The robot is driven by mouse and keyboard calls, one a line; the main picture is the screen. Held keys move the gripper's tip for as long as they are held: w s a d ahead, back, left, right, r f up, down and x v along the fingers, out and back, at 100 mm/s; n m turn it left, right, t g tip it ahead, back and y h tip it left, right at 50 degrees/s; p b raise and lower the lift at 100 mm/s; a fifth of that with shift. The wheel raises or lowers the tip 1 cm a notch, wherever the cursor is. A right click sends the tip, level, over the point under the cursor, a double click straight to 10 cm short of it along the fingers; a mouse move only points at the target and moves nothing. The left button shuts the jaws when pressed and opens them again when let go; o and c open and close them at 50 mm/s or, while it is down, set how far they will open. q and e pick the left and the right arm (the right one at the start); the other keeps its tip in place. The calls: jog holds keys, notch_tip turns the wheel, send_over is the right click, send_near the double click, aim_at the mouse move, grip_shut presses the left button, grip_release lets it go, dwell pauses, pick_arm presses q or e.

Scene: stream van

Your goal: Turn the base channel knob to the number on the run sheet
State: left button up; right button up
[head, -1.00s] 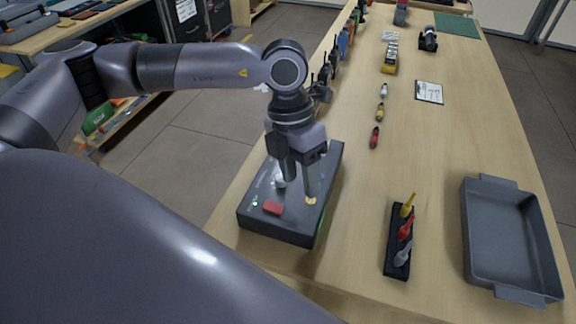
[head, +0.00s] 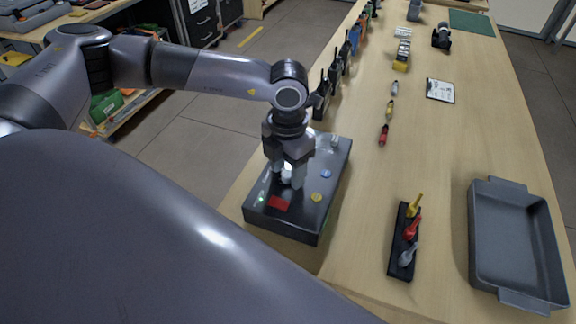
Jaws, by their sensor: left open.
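The base station (head: 291,222) is a dark box on the near left of the table. A green light and a red display (head: 278,203) show on its top. It carries a white knob (head: 287,178), a yellow knob (head: 316,197), a blue knob (head: 325,174) and a pale grey knob (head: 335,141). My left gripper (head: 286,180) points down at the box, open, with its fingers around or just above the white knob; contact is unclear. The likely run sheet is a small clipboard (head: 440,91) on the table, its writing too small to read. My right gripper is out of view.
A black rack (head: 402,262) with yellow, red and grey items stands right of the box. A grey tray (head: 481,240) lies further right. Several radios (head: 335,72) line the left table edge. The table between box and rack is clear.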

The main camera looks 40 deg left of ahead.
pick_arm(q)
grip_shut()
jog(key=shift+m, duration=0.3)
jog(key=m+b, duration=0.2)
jog(key=shift+f+m, duration=0.15)
jog(key=shift+m, duration=0.15)
jog(key=m+b, duration=0.4)
jog(key=m, duration=0.1)
jog(key=m+b, duration=0.3)
jog(key=m, duration=0.2)
jog(key=shift+r+m+b, duration=0.2)
jog(key=shift+m+b, duration=0.5)
jog(key=shift+m, duration=0.6)
